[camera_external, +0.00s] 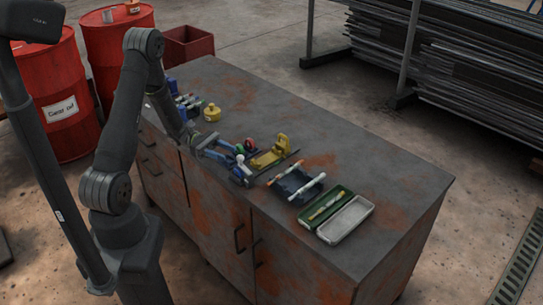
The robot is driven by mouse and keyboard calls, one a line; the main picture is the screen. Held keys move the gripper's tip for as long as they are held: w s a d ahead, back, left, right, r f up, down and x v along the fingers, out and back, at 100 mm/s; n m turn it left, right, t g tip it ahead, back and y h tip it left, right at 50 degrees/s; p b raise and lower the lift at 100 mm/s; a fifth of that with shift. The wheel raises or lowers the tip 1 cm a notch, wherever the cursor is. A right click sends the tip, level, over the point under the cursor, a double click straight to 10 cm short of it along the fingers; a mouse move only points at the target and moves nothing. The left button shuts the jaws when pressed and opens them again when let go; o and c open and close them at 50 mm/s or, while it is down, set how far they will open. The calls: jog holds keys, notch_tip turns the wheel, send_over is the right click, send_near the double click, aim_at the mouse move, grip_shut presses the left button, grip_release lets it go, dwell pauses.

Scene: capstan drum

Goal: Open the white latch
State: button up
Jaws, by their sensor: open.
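A small white part (240,160), which looks like the white latch, sits on a blue mechanism (224,147) near the bench's front edge. It is too small to tell its position or state. A yellow clamp-like piece (270,157) stands just right of it, with red and green round parts close by. My gripper (205,144) is low over the bench, just left of the blue mechanism. It is open. Its fingers are hard to make out, and whether they touch anything cannot be told.
On the bench (400,180), a dark blue rack (295,187) with rods, a green tray (318,212) and a pale tray (347,220) lie to the right. A yellow object (212,112) and several small items stand farther left. The bench's back and right end are clear.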

jog(key=v, duration=1.1)
jog(key=s+d+r+m+t+y, duration=0.2)
jog(key=s+d+r+t+y, duration=0.3)
jog(key=d+r+y, duration=0.5)
jog(key=s+d+r+m+t+y, duration=0.1)
jog(key=s+d+r+t+y, duration=0.45)
jog(key=r, duration=0.85)
notch_tip(320, 180, down, 10)
jog(key=g, duration=0.2)
notch_tip(320, 180, up, 10)
jog(key=w+a+f+m, duration=0.2)
jog(key=w+f, duration=0.2)
jog(key=w, duration=0.6)
jog(key=w+a+f+m, duration=0.2)
jog(key=w+f, duration=0.3)
jog(key=w, duration=0.5)
jog(key=w+a+f+m, duration=0.3)
jog(key=w+f, duration=0.1)
jog(key=w, duration=0.6)
jog(key=shift+w+f, duration=0.3)
jog(key=shift+w, duration=0.1)
